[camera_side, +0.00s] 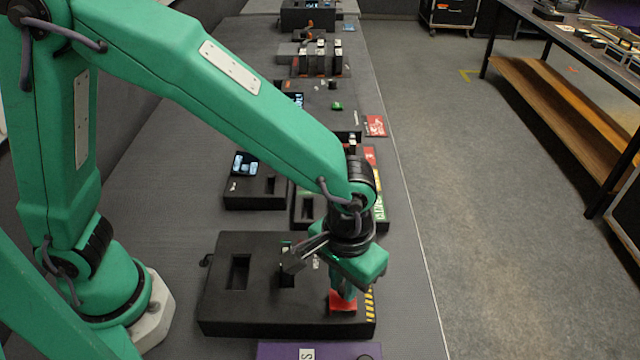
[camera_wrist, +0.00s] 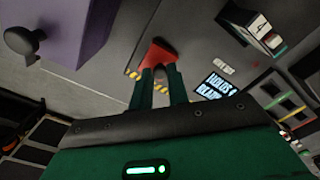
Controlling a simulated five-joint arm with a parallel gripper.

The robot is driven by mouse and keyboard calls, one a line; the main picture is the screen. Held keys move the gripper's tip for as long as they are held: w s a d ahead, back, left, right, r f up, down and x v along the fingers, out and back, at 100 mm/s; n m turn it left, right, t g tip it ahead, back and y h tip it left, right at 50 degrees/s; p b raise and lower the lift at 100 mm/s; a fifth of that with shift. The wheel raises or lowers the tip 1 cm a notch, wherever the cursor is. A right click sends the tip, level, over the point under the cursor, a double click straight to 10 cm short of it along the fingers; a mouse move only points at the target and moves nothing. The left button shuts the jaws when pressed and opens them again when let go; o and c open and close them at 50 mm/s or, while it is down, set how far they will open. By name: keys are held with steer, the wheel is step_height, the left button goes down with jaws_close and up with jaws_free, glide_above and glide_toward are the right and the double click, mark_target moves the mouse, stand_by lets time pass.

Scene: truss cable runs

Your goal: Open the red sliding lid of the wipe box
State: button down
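The red lid (camera_side: 343,300) lies on the front right part of a wide black box (camera_side: 222,290), beside a yellow-and-black striped strip (camera_side: 369,302). My gripper (camera_side: 345,290) points down at the lid, its fingertips at or just above the red surface. In the wrist view the red lid (camera_wrist: 158,52) shows just beyond my fingertips (camera_wrist: 161,75), partly covered by them. The two fingers stand a little apart; whether they press on part of the lid is not clear. The striped strip (camera_wrist: 160,89) also shows between and beside the fingers.
A purple box (camera_side: 275,350) stands close in front of the black box. The black box has a dark recess (camera_side: 239,271) at its left. Another black unit (camera_side: 240,202) with a screen stands behind. The table's right edge runs close by.

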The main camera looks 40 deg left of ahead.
steer(key=shift+w+a, duration=1.65)
steer(key=shift+w, duration=0.05)
steer(key=c, duration=1.4)
jaws_free()
steer(key=shift+o, duration=0.2)
steer(key=shift+r, duration=0.1)
step_height(320, 180, up, 8)
